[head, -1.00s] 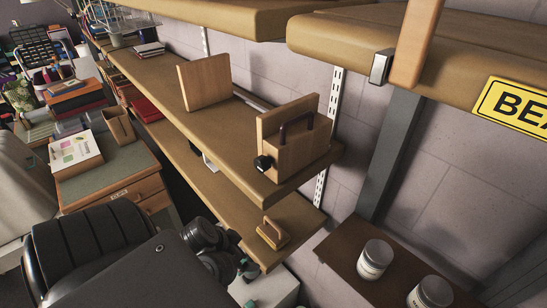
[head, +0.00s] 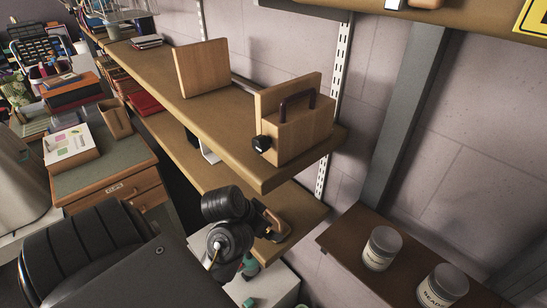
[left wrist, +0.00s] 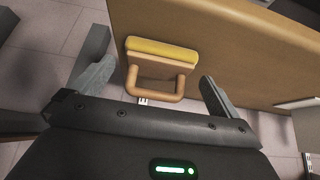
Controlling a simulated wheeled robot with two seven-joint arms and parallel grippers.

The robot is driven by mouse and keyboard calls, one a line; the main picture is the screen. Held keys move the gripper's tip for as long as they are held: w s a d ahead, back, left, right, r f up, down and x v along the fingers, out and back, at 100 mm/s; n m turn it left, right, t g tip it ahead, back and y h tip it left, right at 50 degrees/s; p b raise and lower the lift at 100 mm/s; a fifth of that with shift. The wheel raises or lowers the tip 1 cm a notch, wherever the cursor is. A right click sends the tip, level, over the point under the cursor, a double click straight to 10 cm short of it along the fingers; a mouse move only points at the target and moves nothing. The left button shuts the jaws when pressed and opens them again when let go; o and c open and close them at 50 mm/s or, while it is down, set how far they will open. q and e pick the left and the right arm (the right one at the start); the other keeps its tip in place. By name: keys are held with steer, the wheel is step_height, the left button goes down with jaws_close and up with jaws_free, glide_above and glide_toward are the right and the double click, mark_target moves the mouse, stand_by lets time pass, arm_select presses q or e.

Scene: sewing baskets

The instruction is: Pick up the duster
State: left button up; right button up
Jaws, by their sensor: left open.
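The duster (head: 277,232) lies on the lower wooden shelf (head: 308,213) near its end, partly hidden behind my left arm in the head view. In the left wrist view the duster (left wrist: 160,68) shows a yellow pad and a brown loop handle turned toward me. My left gripper (left wrist: 154,65) is open, with one finger on each side of the duster in that view. The handle appears ahead of the palm, and I see no finger touching it. In the head view my arm hides the left fingers. My right gripper is not in view.
Above the duster is the upper shelf (head: 238,160) with a wooden box with a dark handle (head: 300,134) and an upright wooden board (head: 203,67). Two jars (head: 382,248) stand on a low brown surface at right. A desk (head: 100,172) stands at left.

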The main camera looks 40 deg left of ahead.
mark_target(275, 221)
arm_select(q)
steer(key=shift+w+r, duration=0.1)
steer(key=shift+w, duration=0.4)
steer(key=w+f+b, duration=0.1)
steer(key=w, duration=0.1)
steer(key=w+f+b, duration=0.1)
steer(key=shift+w+d+f, duration=0.2)
steer(key=shift+w+f, duration=0.2)
steer(key=shift+r, duration=0.1)
steer(key=shift+s, duration=0.1)
steer(key=shift+c, duration=0.4)
steer(key=c, duration=0.6)
steer(key=shift+c, duration=0.3)
steer(key=shift+r, duration=0.1)
